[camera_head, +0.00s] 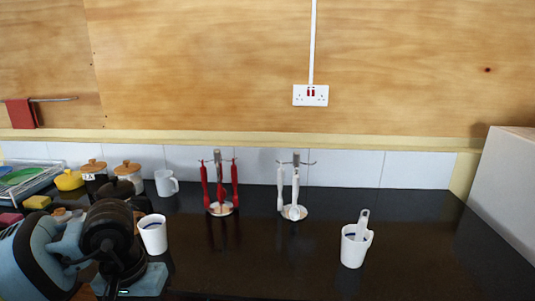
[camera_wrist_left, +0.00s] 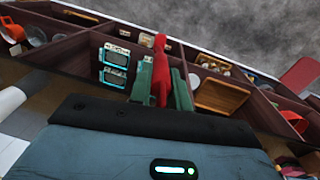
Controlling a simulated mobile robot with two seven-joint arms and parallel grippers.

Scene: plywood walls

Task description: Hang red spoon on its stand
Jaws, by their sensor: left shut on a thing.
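In the left wrist view a red spoon (camera_wrist_left: 161,62) stands up between the two green fingers of my left gripper (camera_wrist_left: 163,88), which is shut on it. In the head view my left arm is at the lower left, and its fingertips and the spoon are hidden. A metal stand with a round base (camera_head: 221,209) stands left of the middle of the dark counter, with several red utensils (camera_head: 220,186) hanging on it. To its right a similar stand (camera_head: 296,158) carries white utensils (camera_head: 281,188). My right gripper is not in view.
A white cup (camera_head: 153,236) stands just right of my left arm. Another white cup (camera_head: 354,248) holding a white utensil stands at the front right. A white mug (camera_head: 165,182) and lidded jars (camera_head: 129,173) are at the back left. The counter (camera_head: 270,250) is clear in the middle.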

